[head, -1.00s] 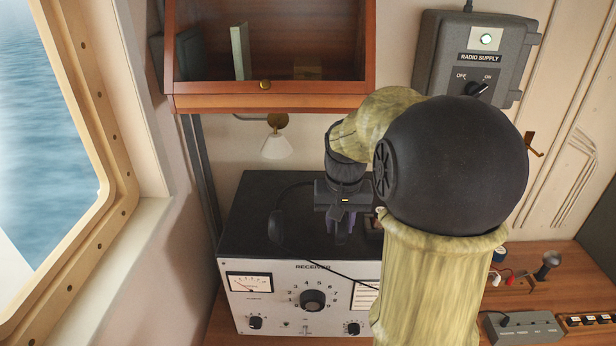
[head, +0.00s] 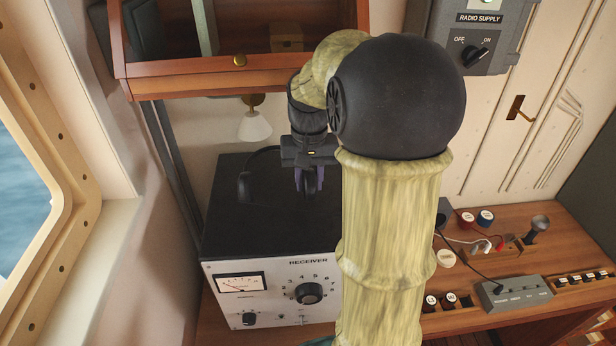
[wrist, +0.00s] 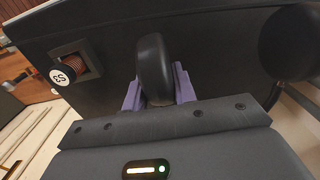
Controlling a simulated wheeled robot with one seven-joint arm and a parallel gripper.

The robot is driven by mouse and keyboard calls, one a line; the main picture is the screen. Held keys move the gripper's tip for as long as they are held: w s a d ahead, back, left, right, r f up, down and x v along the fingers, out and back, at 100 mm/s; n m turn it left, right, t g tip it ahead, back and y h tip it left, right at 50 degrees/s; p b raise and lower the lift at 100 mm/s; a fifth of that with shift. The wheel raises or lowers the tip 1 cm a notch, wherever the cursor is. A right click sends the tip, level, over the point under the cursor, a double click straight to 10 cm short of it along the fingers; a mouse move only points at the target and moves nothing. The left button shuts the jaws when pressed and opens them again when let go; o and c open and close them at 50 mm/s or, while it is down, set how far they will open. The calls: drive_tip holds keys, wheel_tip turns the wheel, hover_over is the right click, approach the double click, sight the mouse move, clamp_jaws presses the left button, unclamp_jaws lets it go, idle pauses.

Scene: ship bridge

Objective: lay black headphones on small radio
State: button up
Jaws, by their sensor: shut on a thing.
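The receiver (head: 270,220) is a radio with a pale front panel and a black top, in the lower left of the head view. Its dark top (wrist: 95,25) fills much of the wrist view. The black headphones (head: 243,187) are over the receiver's top, one ear cup to the left of my gripper. My gripper (head: 309,185) points down with its purple fingers shut on the other ear cup (wrist: 154,68). I cannot tell whether the headphones touch the top. My arm hides the receiver's right side in the head view.
A wooden cabinet (head: 250,75) hangs above the receiver, with a small white lamp (head: 254,124) below it. A grey box (head: 515,293) and several small parts stand on the desk to the right.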

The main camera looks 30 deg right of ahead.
sight(309, 213)
drive_tip(key=shift+w+f, duration=0.1)
drive_tip(key=shift+f, duration=0.2)
drive_tip(key=shift+f+b, duration=2.5)
drive_tip(key=shift+f, duration=0.1)
drive_tip(key=shift+f+b, duration=0.35)
drive_tip(key=shift+f, duration=0.15)
drive_tip(key=o, duration=0.9)
drive_tip(key=shift+r, duration=0.15)
